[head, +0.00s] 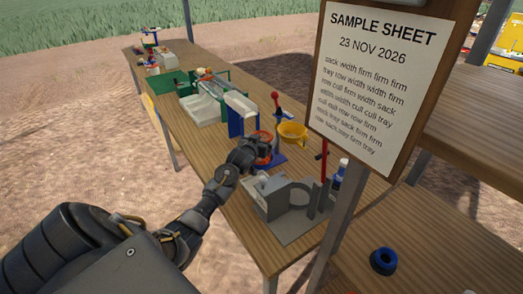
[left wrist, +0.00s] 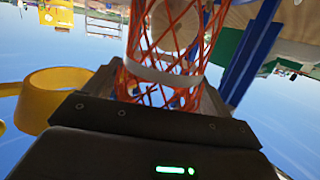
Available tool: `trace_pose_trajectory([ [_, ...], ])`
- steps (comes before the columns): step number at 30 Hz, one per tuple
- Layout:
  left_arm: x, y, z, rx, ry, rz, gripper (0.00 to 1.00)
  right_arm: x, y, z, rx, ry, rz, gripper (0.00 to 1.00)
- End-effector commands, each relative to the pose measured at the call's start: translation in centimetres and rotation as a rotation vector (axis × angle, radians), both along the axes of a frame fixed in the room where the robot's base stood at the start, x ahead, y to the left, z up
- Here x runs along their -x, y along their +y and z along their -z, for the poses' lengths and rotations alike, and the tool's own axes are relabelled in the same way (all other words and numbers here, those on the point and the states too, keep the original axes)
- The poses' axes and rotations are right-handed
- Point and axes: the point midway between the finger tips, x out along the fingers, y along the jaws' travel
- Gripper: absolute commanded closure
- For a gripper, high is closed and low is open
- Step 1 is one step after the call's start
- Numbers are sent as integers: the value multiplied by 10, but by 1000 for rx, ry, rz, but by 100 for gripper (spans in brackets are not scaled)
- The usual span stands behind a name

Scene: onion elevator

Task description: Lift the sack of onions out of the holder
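The sack of onions, an orange net with a pale band around it, is mostly hidden behind my left gripper in the head view (head: 265,146). It fills the middle of the left wrist view (left wrist: 150,93). My left gripper (head: 259,153) is at the sack, with one dark finger on each side of the net. Whether the fingers press on it I cannot tell. The holder seems to be the blue stand (head: 236,124) with a blue base beside the sack; a blue upright shows in the left wrist view (left wrist: 250,50). My right gripper is not in view.
A yellow funnel (head: 293,133) stands just right of the sack, close to the gripper. A grey fixture (head: 284,203) is nearer on the wooden table (head: 190,137). A green-framed machine (head: 200,100) is farther back. A sample sheet board (head: 375,80) blocks the right side.

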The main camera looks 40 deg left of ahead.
Motion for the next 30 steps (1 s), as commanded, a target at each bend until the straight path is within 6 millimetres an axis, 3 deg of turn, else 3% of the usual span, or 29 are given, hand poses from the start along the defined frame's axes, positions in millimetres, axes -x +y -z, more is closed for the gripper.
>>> trace_pose_trajectory([
  [1,0,0,0,0,0,0,24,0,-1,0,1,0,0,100],
  [9,0,0,0,0,0,0,59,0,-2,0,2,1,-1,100],
  [20,0,0,-4,0,-1,-1,59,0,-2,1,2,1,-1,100],
  [30,0,1,-31,-1,-3,0,59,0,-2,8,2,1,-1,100],
])
